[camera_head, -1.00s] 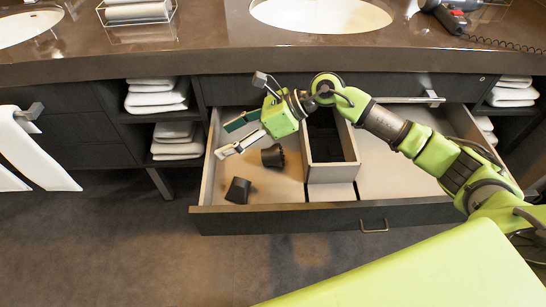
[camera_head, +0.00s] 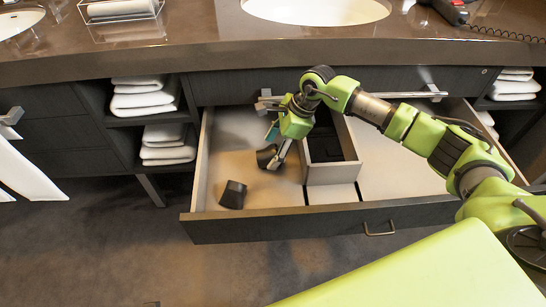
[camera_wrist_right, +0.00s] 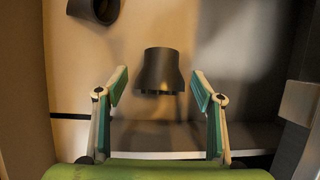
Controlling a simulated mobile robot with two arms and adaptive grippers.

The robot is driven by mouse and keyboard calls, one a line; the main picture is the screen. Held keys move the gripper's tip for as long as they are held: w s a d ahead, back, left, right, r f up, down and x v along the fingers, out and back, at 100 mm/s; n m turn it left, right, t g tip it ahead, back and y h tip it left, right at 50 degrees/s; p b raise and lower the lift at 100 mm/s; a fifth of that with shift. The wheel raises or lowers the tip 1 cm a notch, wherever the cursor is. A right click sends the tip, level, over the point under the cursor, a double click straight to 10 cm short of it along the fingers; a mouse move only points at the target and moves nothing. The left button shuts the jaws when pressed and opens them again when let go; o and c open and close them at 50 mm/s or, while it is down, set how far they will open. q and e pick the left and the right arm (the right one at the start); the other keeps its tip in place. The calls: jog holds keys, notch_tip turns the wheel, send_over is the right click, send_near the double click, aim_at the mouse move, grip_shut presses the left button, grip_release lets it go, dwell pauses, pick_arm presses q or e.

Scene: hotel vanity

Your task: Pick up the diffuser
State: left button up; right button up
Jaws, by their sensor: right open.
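Two dark hair-dryer attachments lie in the left part of the open drawer; I cannot tell for sure which is the diffuser. The nearer attachment to my gripper (camera_head: 265,156) is beside the fingertips. In the right wrist view it is a dark flared piece with a notched wide edge (camera_wrist_right: 160,70), ahead and between the fingers' lines. The other attachment (camera_head: 233,195) lies closer to the drawer front; it shows at the wrist view's top left (camera_wrist_right: 95,9). My right gripper (camera_head: 273,150) is open and reaches down into the drawer, holding nothing. My left gripper is out of view.
The open drawer (camera_head: 300,220) has a raised dark-lined box (camera_head: 332,174) right of the gripper. The counter (camera_head: 210,45) overhangs the drawer's back. Towels (camera_head: 143,100) fill the side shelves. The drawer floor right of the box is clear.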

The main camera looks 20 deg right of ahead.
aim_at(264, 158)
jog(key=x, duration=0.4)
jog(key=shift+w+a+f+b, duration=0.15)
jog(key=shift+a+b, duration=0.2)
jog(key=shift+a, duration=0.1)
jog(key=shift+w+f, duration=0.1)
jog(key=shift+f, duration=0.2)
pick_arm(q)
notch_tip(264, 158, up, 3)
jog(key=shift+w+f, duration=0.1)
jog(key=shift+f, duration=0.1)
pick_arm(e)
jog(key=shift+c, duration=0.4)
jog(key=c, duration=1.3)
